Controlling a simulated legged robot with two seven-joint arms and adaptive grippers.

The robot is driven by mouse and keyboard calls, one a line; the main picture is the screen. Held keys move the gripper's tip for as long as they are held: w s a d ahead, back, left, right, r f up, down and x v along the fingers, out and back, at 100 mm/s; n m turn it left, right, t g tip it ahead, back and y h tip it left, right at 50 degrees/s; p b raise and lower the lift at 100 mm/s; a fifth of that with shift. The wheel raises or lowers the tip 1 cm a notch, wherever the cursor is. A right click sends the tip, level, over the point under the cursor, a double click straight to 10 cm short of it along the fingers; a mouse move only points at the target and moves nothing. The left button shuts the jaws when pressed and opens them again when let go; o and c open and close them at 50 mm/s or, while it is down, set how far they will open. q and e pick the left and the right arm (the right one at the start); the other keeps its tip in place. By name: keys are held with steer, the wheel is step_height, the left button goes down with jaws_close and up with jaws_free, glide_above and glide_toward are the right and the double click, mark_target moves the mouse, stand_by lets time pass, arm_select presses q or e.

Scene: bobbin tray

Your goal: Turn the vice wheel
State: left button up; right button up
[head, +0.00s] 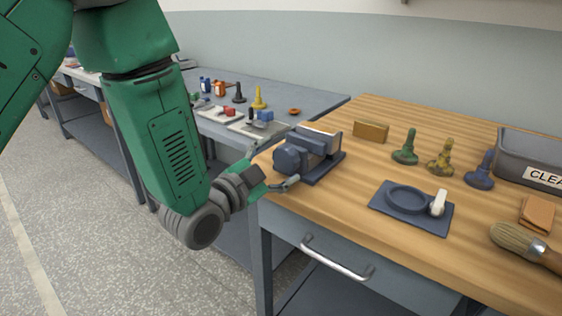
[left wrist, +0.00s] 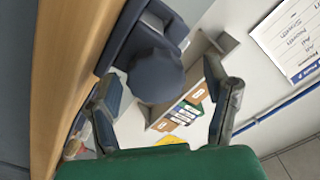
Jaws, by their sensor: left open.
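The blue-grey vice (head: 322,160) stands at the left front corner of the wooden bench. Its dark round wheel (head: 287,159) faces my left gripper (head: 275,167), and it also shows in the left wrist view (left wrist: 156,76). My left gripper is open, with one finger above and left of the wheel and the other below it. In the left wrist view the two fingers (left wrist: 166,98) stand apart on either side of the wheel, and I see no clear contact. My right gripper is not in view.
The wooden bench (head: 330,205) holds a blue plate with a ring (head: 380,207), several chess-piece-like knobs, a brush (head: 520,243), a wooden block (head: 371,131) and a grey bin (head: 515,150). A drawer handle (head: 335,260) juts out below. A second bench (head: 310,97) stands behind.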

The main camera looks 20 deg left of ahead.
arm_select(q)
steer(key=shift+w+d, duration=0.55)
steer(key=shift+d, duration=0.15)
steer(key=shift+d+r, duration=0.1)
steer(key=shift+d, duration=0.3)
steer(key=shift+a, duration=0.4)
steer(key=c, duration=1.2)
steer(key=shift+o, duration=0.2)
steer(key=shift+a, duration=0.1)
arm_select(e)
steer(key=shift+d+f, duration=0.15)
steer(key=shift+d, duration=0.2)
